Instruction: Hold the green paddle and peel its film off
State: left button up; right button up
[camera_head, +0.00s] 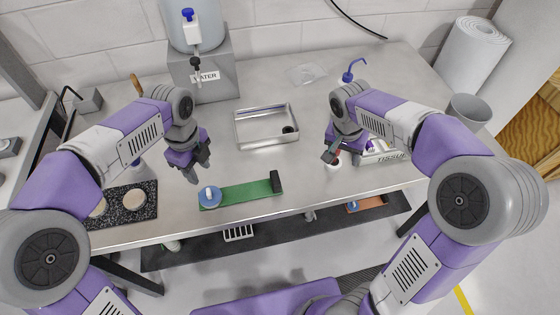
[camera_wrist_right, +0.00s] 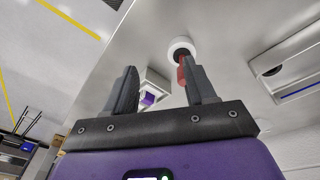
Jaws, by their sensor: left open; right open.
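A green strip-like paddle (camera_head: 243,193) lies flat near the front edge of the table in the head view. A round blue piece (camera_head: 209,199) with a small white top is at its left end, and a dark upright block (camera_head: 276,181) is at its right end. I cannot make out a separate film. My left gripper (camera_head: 198,171) is open and empty, above and behind the paddle's left end. My right gripper (camera_head: 341,158) is open to the right of the paddle; its spread fingers show in the right wrist view (camera_wrist_right: 160,78).
A small white round item with red and dark parts (camera_wrist_right: 181,47) is by my right gripper. A tissue box (camera_head: 380,153) is right of it. A metal tray (camera_head: 266,126) is behind the paddle. A speckled dark board (camera_head: 125,210) with pale discs is at left.

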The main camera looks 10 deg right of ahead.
aim_at(275, 178)
jog(key=a+n, duration=0.2)
jog(key=a, duration=0.4)
jog(key=w+a+f+n+y, duration=0.1)
jog(key=a+n, duration=0.2)
jog(key=a, duration=0.3)
jog(key=w+a+n, duration=0.1)
jog(key=a+n, duration=0.1)
jog(key=a, duration=0.3)
jog(key=shift+w+a+f+n+g+y, duration=0.1)
jog(key=shift+a+f+n+g+y, duration=0.05)
jog(key=shift+a+n+g+y, duration=0.25)
jog(key=shift+a+f, duration=0.15)
jog(key=shift+f, duration=0.15)
notch_tip(275, 178, down, 7)
jog(key=shift+r, duration=0.1)
grip_shut()
